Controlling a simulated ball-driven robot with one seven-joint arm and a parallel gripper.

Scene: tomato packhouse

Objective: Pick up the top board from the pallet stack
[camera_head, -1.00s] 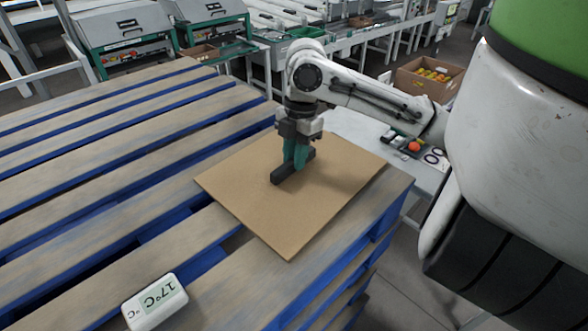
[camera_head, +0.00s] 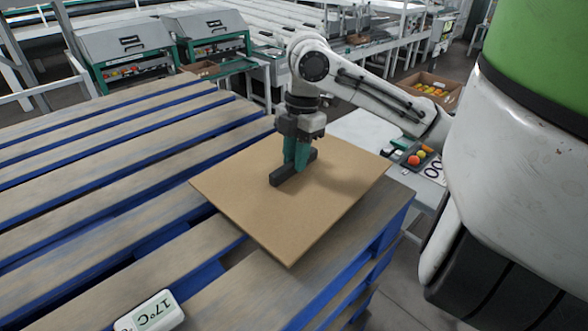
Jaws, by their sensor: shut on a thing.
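The board (camera_head: 265,215) is a thin, flat tan sheet with a dark bar-shaped handle (camera_head: 285,175) on its upper face. It looks level and appears slightly raised above the pallet stack (camera_head: 355,225), near its right corner. My gripper (camera_head: 297,162) points straight down with its green fingers shut on the handle. The fingertips partly hide the handle. The pallet stack has worn wooden slats over blue frames. Whether another board lies under this one is hidden.
Beyond the stack are a white table (camera_head: 362,128) with a small tray of tomatoes (camera_head: 416,158), a cardboard box of fruit (camera_head: 428,90) and grey machines (camera_head: 125,45). The left slats are clear.

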